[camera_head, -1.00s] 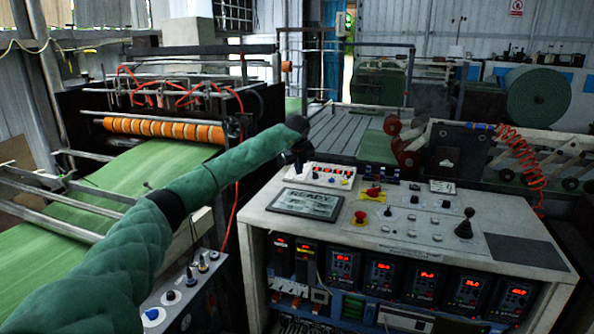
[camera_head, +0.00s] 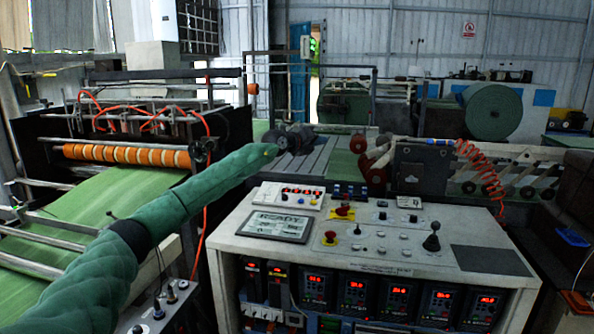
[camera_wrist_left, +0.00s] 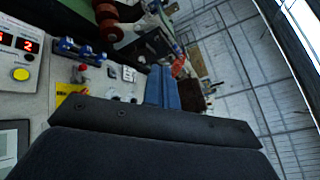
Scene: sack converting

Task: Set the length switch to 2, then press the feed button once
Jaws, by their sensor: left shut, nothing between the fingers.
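The white control console (camera_head: 345,257) stands in the middle of the head view. Its sloped top bears a READY display (camera_head: 274,226), a white box with red digits (camera_head: 291,196), a yellow-based red knob (camera_head: 330,238), small knobs and a black joystick (camera_head: 431,238). I cannot tell which controls are the length switch and the feed button. My left gripper (camera_head: 292,137) is shut and empty, raised above and beyond the console's back edge, touching nothing. Its blue fingers (camera_wrist_left: 162,88) show together in the left wrist view. There a digit 2 shows on the box (camera_wrist_left: 18,42), above a yellow button (camera_wrist_left: 20,74).
Left stands a machine with an orange-banded roller (camera_head: 128,156) and a green web (camera_head: 100,210). Behind the console are a red bracket (camera_head: 374,165), a coiled orange hose (camera_head: 482,170) and a green roll (camera_head: 492,112). The air above the console top is clear.

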